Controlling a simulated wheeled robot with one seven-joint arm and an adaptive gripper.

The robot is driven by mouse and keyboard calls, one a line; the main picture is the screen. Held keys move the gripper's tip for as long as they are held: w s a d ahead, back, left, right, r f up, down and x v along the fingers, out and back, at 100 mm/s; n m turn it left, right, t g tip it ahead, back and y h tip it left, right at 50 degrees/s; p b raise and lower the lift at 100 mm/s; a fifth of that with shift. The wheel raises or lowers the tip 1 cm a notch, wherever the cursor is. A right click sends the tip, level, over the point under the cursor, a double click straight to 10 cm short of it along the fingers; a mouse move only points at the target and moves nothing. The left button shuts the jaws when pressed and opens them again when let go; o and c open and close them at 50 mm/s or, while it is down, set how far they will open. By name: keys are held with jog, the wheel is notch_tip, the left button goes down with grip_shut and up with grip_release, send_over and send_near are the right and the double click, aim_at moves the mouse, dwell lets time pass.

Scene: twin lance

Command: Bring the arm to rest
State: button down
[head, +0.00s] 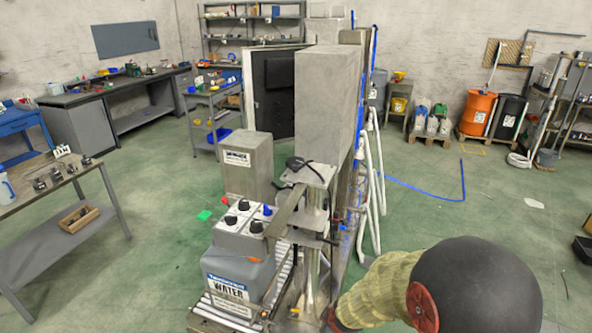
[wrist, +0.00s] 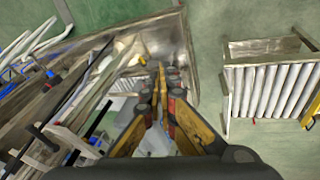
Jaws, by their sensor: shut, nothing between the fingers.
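My gripper (wrist: 159,70) shows in the wrist view with its yellow and dark fingers brought together at the tips. Nothing shows between them. Behind the fingertips, from this camera, lies a metal basin or tray (wrist: 185,50) with pale things in it; I cannot tell how far below it is. In the head view my arm, with a tan ribbed sleeve and a dark round joint, fills the lower right. It reaches down past the bottom edge, and the gripper itself is not visible there.
A machine with a tall grey box (head: 325,100), a water container (head: 238,275) and white hoses (head: 375,170) stands left of my arm. A roller stand (wrist: 270,85) is at the right in the wrist view. A workbench (head: 45,190) stands at left. Green floor is open at right.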

jog(key=s+d+r+m, duration=0.3)
jog(key=s+r, duration=0.4)
jog(key=r, duration=0.3)
jog(key=s+d+r+m, duration=0.3)
jog(key=s+r, duration=0.5)
jog(key=r, duration=0.3)
jog(key=s+d+r+m+t, duration=0.1)
jog(key=s+d+r+m, duration=0.2)
jog(key=s+r+m, duration=0.2)
jog(key=s+r, duration=0.3)
jog(key=r, duration=0.2)
jog(key=shift+r+h, duration=0.3)
jog(key=shift+h, duration=0.1)
